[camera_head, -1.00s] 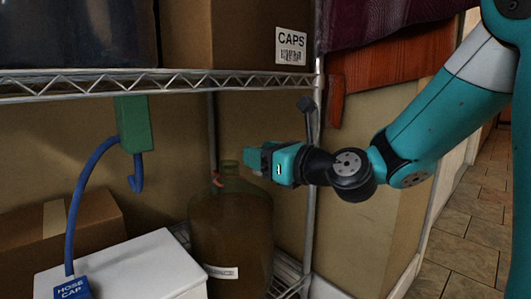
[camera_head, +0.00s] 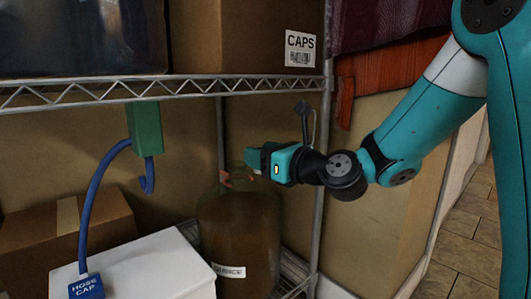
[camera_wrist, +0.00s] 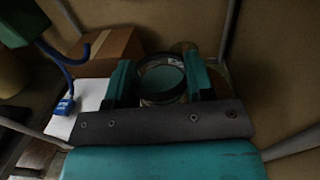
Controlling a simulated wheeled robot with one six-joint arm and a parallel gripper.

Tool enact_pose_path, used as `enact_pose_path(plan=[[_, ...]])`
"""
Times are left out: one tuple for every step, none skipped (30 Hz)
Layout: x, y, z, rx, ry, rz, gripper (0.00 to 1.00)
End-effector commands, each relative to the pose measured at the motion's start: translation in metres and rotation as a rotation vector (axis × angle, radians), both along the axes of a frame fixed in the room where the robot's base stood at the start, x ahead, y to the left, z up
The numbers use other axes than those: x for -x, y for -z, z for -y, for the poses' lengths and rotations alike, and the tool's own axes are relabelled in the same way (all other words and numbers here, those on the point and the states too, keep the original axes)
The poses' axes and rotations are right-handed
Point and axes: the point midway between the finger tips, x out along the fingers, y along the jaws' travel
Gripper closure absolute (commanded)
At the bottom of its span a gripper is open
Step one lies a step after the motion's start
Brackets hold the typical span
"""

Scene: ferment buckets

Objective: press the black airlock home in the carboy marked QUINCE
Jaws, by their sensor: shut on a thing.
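The carboy (camera_head: 238,225) is a brown-green bottle on the lower shelf. Its white label (camera_head: 228,270) appears to read QUINCE. My gripper (camera_head: 254,160) reaches in from the right, level, at the carboy's mouth, and its teal fingers hide most of the neck. In the wrist view my gripper (camera_wrist: 160,85) is shut on a dark round ring-like piece, which seems to be the black airlock (camera_wrist: 163,98). The airlock cannot be made out in the head view. Whether it touches or sits in the mouth, I cannot tell.
A green holder (camera_head: 146,128) with a blue hose hangs left. The wire shelf (camera_head: 100,92) above carries a CAPS carton (camera_head: 240,35). A shelf post (camera_head: 322,200) stands right of the carboy.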

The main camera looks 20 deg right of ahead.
Motion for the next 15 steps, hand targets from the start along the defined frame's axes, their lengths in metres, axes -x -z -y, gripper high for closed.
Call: enact_pose_path(plan=[[-0.002,-0.001,0.0,0.0,0.0,-0.001,0.78],[-0.003,0.0,-0.001,0.0,0.0,-0.001,0.78],[-0.004,0.0,-0.001,0.0,0.0,0.0,0.78],[-0.005,0.0,-0.001,0.0,0.0,0.0,0.78],[-0.006,-0.001,-0.001,0.0,0.0,0.0,0.78],[-0.007,0.0,-0.001,0.0,0.0,0.001,0.78],[-0.008,0.0,-0.001,0.0,0.001,0.001,0.78],[-0.009,0.0,-0.001,0.0,0.001,0.0,0.78],[-0.01,0.0,-0.001,0.0,0.001,0.0,0.78],[-0.011,0.0,-0.002,0.0,0.001,0.0,0.78],[-0.012,0.0,-0.002,0.0,0.0,0.0,0.78],[-0.013,0.0,-0.002,0.0,0.0,0.0,0.78],[-0.014,0.001,-0.002,0.0,0.0,0.0,0.78],[-0.015,0.001,-0.002,0.0,0.0,0.0,0.78],[-0.016,0.001,-0.003,0.0,0.0,-0.001,0.78]])
